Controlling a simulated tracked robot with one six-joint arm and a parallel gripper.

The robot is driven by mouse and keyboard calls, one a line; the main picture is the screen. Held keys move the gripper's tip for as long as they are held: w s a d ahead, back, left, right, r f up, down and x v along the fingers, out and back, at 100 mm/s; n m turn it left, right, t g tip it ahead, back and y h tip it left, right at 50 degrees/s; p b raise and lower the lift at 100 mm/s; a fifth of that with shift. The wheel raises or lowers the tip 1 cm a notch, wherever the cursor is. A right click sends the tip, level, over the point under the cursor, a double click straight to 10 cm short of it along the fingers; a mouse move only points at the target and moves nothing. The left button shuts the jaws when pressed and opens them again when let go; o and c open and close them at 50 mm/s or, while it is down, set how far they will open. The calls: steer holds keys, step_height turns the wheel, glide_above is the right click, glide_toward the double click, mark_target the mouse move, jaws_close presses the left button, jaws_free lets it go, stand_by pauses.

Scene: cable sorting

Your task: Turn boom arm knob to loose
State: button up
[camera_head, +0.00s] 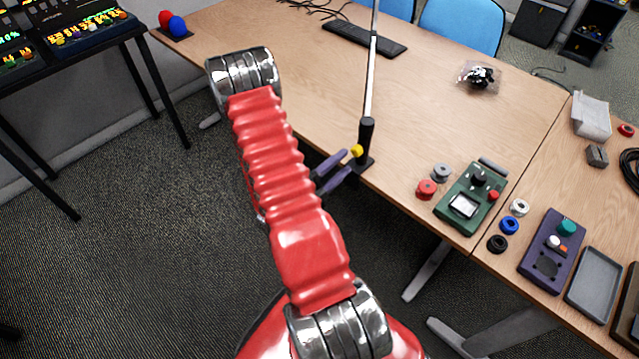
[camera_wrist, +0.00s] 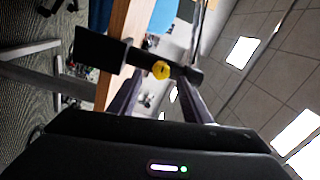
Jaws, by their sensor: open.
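The boom arm (camera_head: 370,80) stands upright from a black base clamped at the table's front edge. Its small yellow knob (camera_head: 355,151) sticks out from the base toward my gripper (camera_head: 347,163). My gripper's two purple-grey fingers are open, in front of the table edge, pointing at the knob. In the wrist view the yellow knob (camera_wrist: 161,69) shows between the two fingers, near their tips, with the black post lying sideways behind it. I cannot tell whether either finger touches the knob.
A purple device (camera_head: 552,245) and a grey tray (camera_head: 595,285) lie further right. Table near the base is clear.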

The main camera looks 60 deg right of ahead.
steer(key=w+a, duration=0.1)
steer(key=a, duration=0.8)
steer(key=shift+w+f, duration=0.2)
steer(key=shift+f, duration=0.05)
steer(key=shift+o, duration=0.2)
steer(key=shift+d, duration=0.1)
